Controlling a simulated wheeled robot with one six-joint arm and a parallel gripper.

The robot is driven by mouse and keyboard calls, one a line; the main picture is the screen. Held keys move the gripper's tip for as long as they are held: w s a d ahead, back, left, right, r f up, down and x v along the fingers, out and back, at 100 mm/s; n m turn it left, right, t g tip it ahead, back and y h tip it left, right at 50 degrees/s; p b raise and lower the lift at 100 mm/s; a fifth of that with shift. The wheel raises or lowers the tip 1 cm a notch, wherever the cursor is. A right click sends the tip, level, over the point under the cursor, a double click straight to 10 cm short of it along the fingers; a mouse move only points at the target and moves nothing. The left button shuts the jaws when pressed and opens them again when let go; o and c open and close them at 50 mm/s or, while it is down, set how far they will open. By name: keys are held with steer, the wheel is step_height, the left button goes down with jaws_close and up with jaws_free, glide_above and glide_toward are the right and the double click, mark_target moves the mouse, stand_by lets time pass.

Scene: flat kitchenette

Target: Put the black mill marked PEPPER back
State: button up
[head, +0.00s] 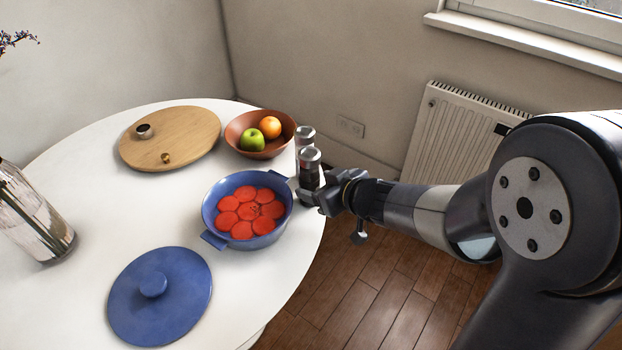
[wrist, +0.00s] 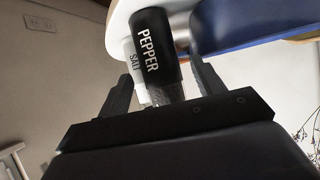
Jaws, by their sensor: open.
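The black mill marked PEPPER (head: 309,176) stands on the white table near its right edge, with a silver top. In the wrist view the mill (wrist: 157,52) is between the two fingers of my gripper (wrist: 163,88), its lettering facing the camera. My gripper (head: 322,199) is open around the lower part of the mill in the head view. Whether a finger touches it, I cannot tell. A white mill marked SALT (wrist: 134,66) is close behind it in the wrist view, partly hidden. Only the top of the salt mill (head: 305,133) shows clearly in the head view.
A blue pot (head: 213,219) with red slices is just left of the mills. A brown bowl (head: 236,138) with an apple and an orange is behind. A round wooden board (head: 190,135), a blue lid (head: 180,300) and a shiny vase (head: 35,215) stand farther left.

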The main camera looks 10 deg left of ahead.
steer(key=p+v, duration=0.3)
steer(key=v, duration=0.5)
steer(key=shift+d, duration=0.2)
steer(key=shift+s+r, duration=0.1)
steer(key=shift+s, duration=0.05)
steer(key=shift+c, duration=0.2)
stand_by(0.9)
